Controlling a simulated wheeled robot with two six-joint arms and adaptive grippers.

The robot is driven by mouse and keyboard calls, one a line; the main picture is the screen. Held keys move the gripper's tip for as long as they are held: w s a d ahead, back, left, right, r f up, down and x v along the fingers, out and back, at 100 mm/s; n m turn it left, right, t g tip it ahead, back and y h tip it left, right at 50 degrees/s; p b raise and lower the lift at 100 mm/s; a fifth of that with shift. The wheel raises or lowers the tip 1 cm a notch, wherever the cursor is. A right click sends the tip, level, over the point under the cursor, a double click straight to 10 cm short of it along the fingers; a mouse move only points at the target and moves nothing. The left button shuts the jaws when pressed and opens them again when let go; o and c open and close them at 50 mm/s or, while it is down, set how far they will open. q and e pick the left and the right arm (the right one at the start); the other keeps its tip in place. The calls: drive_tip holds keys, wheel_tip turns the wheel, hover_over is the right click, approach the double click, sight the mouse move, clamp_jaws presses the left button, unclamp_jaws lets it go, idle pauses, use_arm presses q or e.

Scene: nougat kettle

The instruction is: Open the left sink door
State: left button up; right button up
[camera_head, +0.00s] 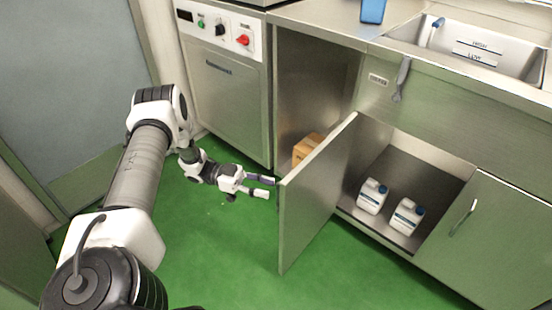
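The left sink door (318,196) is a steel panel below the sink. It stands wide open, swung out from the cabinet toward the left. My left gripper (274,187) is at the door's free edge, on its left side. Its two fingers are spread apart, with one fingertip close to the edge. I cannot tell if it touches the door. The door's handle is not visible. My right gripper is not in view.
The right door (487,235) is shut. A cardboard box (303,150) sits behind the open door. Green floor (225,250) is clear in front.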

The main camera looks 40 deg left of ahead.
use_arm(q)
drive_tip(key=v, duration=0.7)
drive_tip(key=shift+s+a, duration=0.15)
drive_tip(key=shift+a, duration=0.15)
